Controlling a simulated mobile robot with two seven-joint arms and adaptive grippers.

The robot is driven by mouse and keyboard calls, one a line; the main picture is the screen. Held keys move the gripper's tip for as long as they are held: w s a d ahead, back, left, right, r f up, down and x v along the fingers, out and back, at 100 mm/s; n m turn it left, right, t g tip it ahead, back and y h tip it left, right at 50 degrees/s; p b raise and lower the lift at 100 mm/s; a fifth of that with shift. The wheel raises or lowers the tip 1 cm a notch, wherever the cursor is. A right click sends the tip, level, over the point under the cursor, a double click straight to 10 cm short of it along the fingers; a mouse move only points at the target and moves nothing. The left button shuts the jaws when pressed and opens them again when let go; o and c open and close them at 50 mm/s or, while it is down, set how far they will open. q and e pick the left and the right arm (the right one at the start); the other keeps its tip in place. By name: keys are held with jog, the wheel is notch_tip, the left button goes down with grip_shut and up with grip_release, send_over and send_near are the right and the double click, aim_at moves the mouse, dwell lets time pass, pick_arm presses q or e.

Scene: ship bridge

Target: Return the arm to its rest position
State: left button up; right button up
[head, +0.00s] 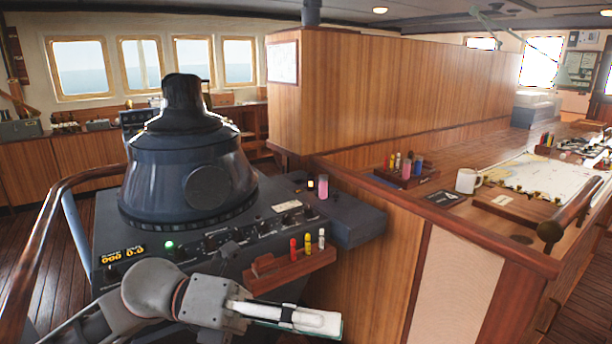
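My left arm comes in from the lower left, across the front of the dark console (160,255). My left gripper (318,322) is at the bottom centre, pointing right, below a small wooden rack on the console's front. It is seen from the side as a white and dark shape with a thin green edge at its tip. I cannot tell whether its fingers are open or shut, or whether it holds something. My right gripper is not in view.
The wooden rack (268,277) holds red, yellow and white markers. A pink cylinder (323,187) stands on the console. The wooden chart counter (455,215) at right bears a white mug (467,181), a bottle rack (405,178) and a chart (545,177). A handrail (32,245) runs at left.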

pick_arm(q)
jog(key=w+a+f+n+t, duration=0.35)
jog(key=w+n+t, duration=0.25)
jog(key=n+t, duration=0.5)
jog(key=w+a+f+n+t, duration=0.3)
jog(key=w+f+n+t, duration=0.35)
jog(key=n, duration=0.65)
jog(key=a+f+n+t+y, duration=0.45)
jog(key=f+n+y, duration=0.25)
jog(key=f, duration=0.2)
jog(key=s+a+f+n+g+y, duration=0.2)
jog(key=s+f, duration=0.3)
jog(key=f, duration=0.4)
jog(key=s+a+f+n+g+y, duration=0.2)
jog(key=s+a+f+n+y, duration=0.1)
jog(key=f, duration=0.6)
jog(key=s+a+f+n+g+y, duration=0.3)
jog(key=s+a+f+n, duration=0.2)
jog(key=s+f, duration=0.3)
jog(key=shift+s+a+f, duration=0.15)
jog(key=shift+a+f, duration=0.2)
jog(key=shift+f, duration=0.55)
jog(key=shift+r, duration=0.15)
